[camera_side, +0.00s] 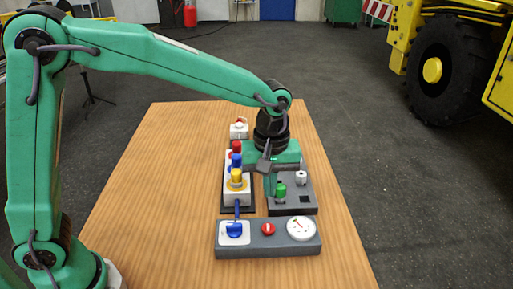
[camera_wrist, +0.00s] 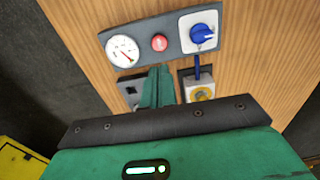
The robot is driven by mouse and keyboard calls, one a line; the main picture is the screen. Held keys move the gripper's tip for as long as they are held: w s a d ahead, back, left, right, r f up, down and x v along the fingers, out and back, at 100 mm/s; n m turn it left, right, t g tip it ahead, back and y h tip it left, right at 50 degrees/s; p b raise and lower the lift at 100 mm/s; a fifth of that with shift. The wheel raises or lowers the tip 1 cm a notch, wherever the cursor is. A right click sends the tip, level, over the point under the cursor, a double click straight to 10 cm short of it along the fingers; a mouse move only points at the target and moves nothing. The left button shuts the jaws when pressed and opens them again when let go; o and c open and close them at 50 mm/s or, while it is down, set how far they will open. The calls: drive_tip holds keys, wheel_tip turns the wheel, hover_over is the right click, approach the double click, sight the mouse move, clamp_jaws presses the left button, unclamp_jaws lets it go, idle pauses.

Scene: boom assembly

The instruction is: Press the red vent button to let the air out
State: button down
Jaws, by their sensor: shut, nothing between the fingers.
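The red vent button (camera_side: 268,229) sits on the front grey panel (camera_side: 258,248), between a blue valve handle (camera_side: 235,230) on a white plate and a round white gauge (camera_side: 300,228). In the wrist view the red button (camera_wrist: 159,42) is at the top middle, with the gauge (camera_wrist: 122,50) to its left and the blue handle (camera_wrist: 202,33) to its right. My gripper (camera_side: 270,192) is shut and empty, pointing down behind the front panel, apart from the button. In the wrist view the green fingers (camera_wrist: 157,85) show together below the button.
A white box (camera_side: 239,131) stands farther back. The left tabletop (camera_side: 165,185) is clear.

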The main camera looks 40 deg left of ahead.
sight(267, 227)
wheel_tip(267, 227, down, 11)
drive_tip(key=shift+r, duration=0.2)
idle(0.3)
drive_tip(key=shift+s+f, duration=0.1)
drive_tip(key=shift+f, duration=1.05)
drive_tip(key=shift+a, duration=0.1)
wheel_tip(267, 227, up, 16)
drive_tip(key=shift+w+d+f, duration=0.2)
drive_tip(key=shift+w+f, duration=0.05)
drive_tip(key=shift+w, duration=0.05)
idle(0.7)
